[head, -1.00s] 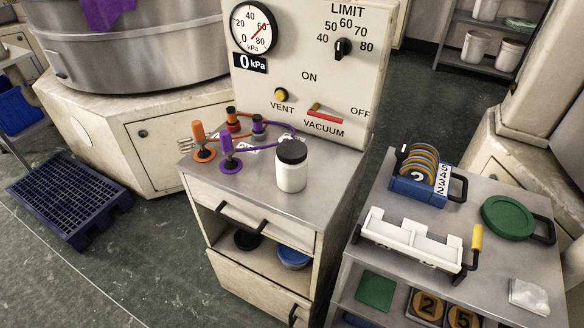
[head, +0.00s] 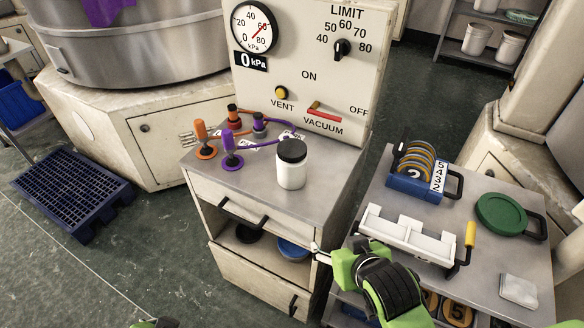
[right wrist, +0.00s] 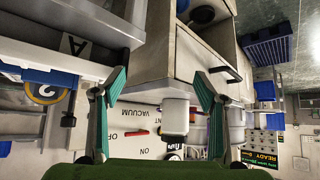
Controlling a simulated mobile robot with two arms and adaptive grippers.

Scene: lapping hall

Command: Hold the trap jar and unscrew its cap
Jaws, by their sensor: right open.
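The trap jar (head: 291,175) is white with a black cap (head: 292,150) on top. It stands upright on the steel cabinet top, right of the coloured fittings. It also shows upside down in the right wrist view (right wrist: 175,117), beyond and between the fingers. My right gripper (head: 320,252) is in front of the cabinet's right front corner, below and right of the jar, apart from it. In the right wrist view its fingers (right wrist: 160,76) are spread and empty. A green and black bit of my left gripper (head: 155,323) shows at the bottom edge; its fingers are hidden.
Orange and purple fittings (head: 230,150) with hoses stand left of the jar. The vacuum panel (head: 309,75) rises behind it. A side table (head: 475,262) at right bears a white fixture (head: 410,238), a blue counter block (head: 415,187) and a green disc (head: 501,216). The cabinet top before the jar is clear.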

